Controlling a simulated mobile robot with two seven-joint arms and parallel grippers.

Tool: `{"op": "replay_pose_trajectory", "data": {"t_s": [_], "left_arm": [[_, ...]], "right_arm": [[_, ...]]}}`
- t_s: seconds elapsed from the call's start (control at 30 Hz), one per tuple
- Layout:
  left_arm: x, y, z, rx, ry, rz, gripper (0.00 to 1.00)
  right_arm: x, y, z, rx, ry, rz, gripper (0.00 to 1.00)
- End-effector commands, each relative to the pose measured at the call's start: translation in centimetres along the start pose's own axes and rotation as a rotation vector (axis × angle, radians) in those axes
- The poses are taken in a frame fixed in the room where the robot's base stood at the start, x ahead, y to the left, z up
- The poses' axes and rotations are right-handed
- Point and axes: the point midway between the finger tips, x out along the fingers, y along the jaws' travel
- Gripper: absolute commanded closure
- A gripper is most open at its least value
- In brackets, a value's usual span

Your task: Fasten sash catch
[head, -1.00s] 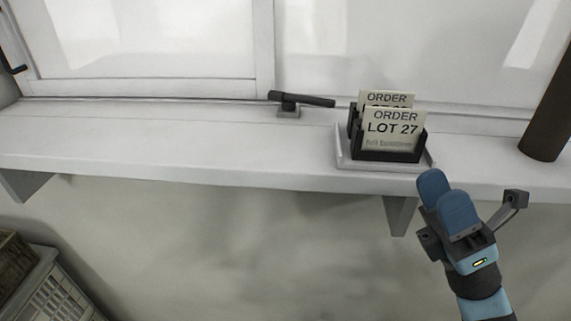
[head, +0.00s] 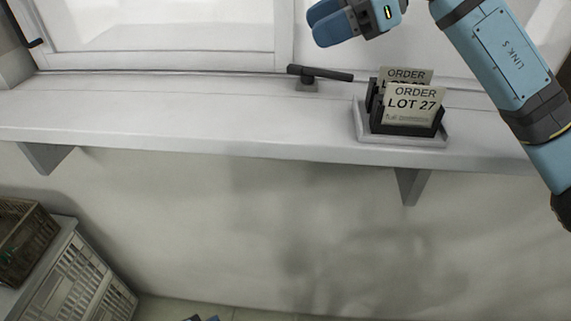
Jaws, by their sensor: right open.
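The sash catch is a dark lever handle (head: 325,73) on a small grey block (head: 306,85), on the white sill at the foot of the window. The lever points to the right, lying roughly along the window frame. My right gripper (head: 328,22) is high in the head view, in front of the window glass and above the catch in the picture. Its blue fingers are empty and apart from the catch. My left gripper does not clearly show; a small blue and dark piece at the bottom edge is too cut off to tell.
A black holder with order cards (head: 412,106) stands in a pale tray (head: 371,134) right of the catch, below my right arm. The sill (head: 170,115) is clear to the left. Crates (head: 75,280) stand at lower left.

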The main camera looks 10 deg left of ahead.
Motion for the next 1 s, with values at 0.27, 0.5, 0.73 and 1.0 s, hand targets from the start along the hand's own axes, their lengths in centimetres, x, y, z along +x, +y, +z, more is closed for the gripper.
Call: {"op": "replay_pose_trajectory", "data": {"t_s": [0.27, 0.5, 0.73, 1.0], "left_arm": [[-0.4, -0.2, -3.5, -0.592, 0.024, -0.007, 1.00], [-0.5, -0.2, -4.1, -0.719, 0.029, -0.006, 1.00], [-1.0, -0.7, -4.6, -0.716, 0.029, -0.007, 1.00], [-1.8, -1.5, -5.2, -0.715, 0.027, -0.013, 1.00]], "right_arm": [[-8.9, -6.8, -4.5, 0.357, 0.603, -0.183, 0.55], [-11.0, -7.7, -5.8, 0.448, 0.714, -0.241, 0.55], [-8.1, -7.8, -8.2, 0.446, 0.710, -0.236, 0.55], [-3.9, -8.2, -12.0, 0.445, 0.706, -0.235, 0.55]]}}
